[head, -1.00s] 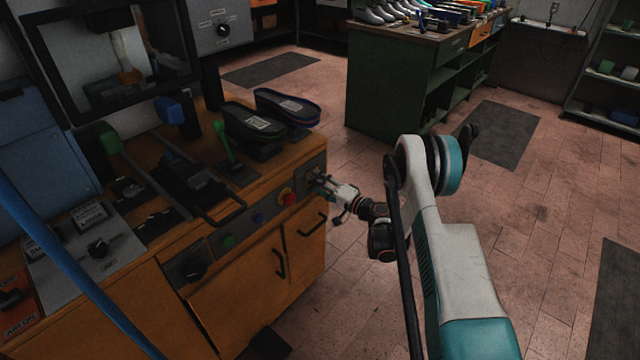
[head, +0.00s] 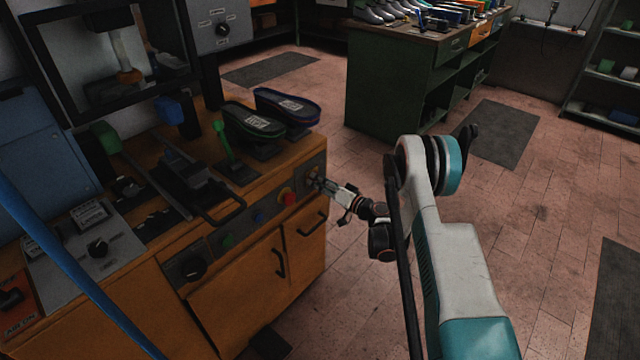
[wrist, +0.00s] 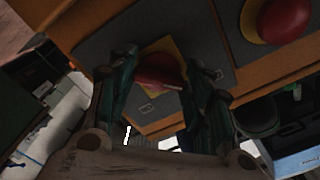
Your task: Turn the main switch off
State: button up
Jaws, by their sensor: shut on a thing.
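The main switch is a red knob (wrist: 158,72) on a yellow plate, set in a grey panel (wrist: 107,48). In the wrist view a pale mark runs along the knob, and small labels sit on the panel near it. My gripper (wrist: 164,70) has one finger on each side of the knob and is shut on it. In the head view my gripper (head: 323,184) reaches the right end of the orange cabinet's front panel and hides most of the switch.
A red mushroom button (wrist: 284,18) sits close beside the switch; it also shows in the head view (head: 288,198). Green and blue buttons and a black knob (head: 190,268) lie further left on the orange cabinet (head: 235,300). Open floor lies right of the cabinet.

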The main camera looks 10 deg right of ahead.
jog(key=o, duration=1)
jog(key=shift+o, duration=0.2)
jog(key=r, duration=0.8)
jog(key=shift+s+r, duration=0.2)
jog(key=shift+r, duration=0.05)
jog(key=shift+w+r, duration=0.25)
jog(key=shift+r, duration=0.45)
